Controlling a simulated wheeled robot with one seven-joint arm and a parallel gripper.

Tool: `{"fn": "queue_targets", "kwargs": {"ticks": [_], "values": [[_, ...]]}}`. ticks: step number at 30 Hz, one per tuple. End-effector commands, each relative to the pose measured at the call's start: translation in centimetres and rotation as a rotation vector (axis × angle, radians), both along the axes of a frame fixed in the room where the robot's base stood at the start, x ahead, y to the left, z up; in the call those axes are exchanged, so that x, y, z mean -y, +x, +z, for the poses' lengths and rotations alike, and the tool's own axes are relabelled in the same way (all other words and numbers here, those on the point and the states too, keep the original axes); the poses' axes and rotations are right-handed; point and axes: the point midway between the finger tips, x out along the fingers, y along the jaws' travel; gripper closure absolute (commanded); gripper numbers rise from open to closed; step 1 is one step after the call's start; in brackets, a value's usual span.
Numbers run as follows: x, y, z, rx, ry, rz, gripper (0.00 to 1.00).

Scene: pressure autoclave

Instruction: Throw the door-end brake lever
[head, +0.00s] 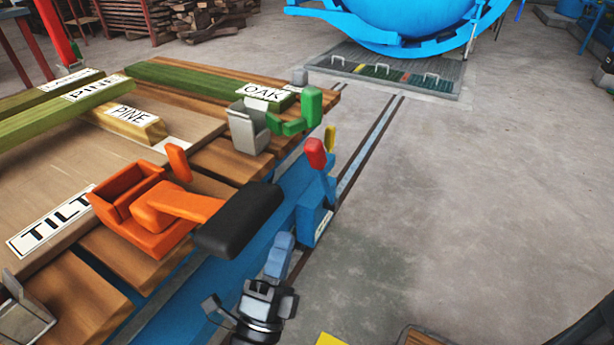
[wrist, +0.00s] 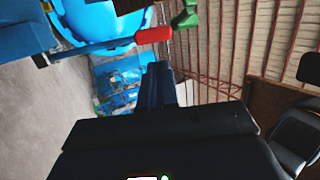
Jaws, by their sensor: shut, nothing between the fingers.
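A lever with a red grip (head: 315,153) stands tilted on a blue bracket (head: 316,215) at the cart's side. I take it for the brake lever, though no label I can read confirms this. In the wrist view the red grip (wrist: 153,35) lies just beyond the fingertips, with its shaft running left. My gripper (head: 284,240) is shut and empty, its blue-grey fingers beside the cart, nearer the camera than the bracket. In the wrist view the closed fingers (wrist: 158,70) point toward the red grip, apparently without touching it.
An orange unit (head: 150,205) with a black grip (head: 238,220) overhangs the cart edge. A green lever (head: 312,105) and a yellow grip (head: 330,138) stand close to the red one. Timber covers the cart. A blue vessel (head: 410,20) is behind; floor at right is free.

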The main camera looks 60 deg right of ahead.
Motion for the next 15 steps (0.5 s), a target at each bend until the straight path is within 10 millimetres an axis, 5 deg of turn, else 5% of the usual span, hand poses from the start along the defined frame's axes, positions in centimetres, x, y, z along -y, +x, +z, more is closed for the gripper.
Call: {"fn": "queue_targets", "kwargs": {"ticks": [15], "values": [[-0.3, 2.1, -0.8, 0.081, 0.102, -0.134, 1.00]]}}
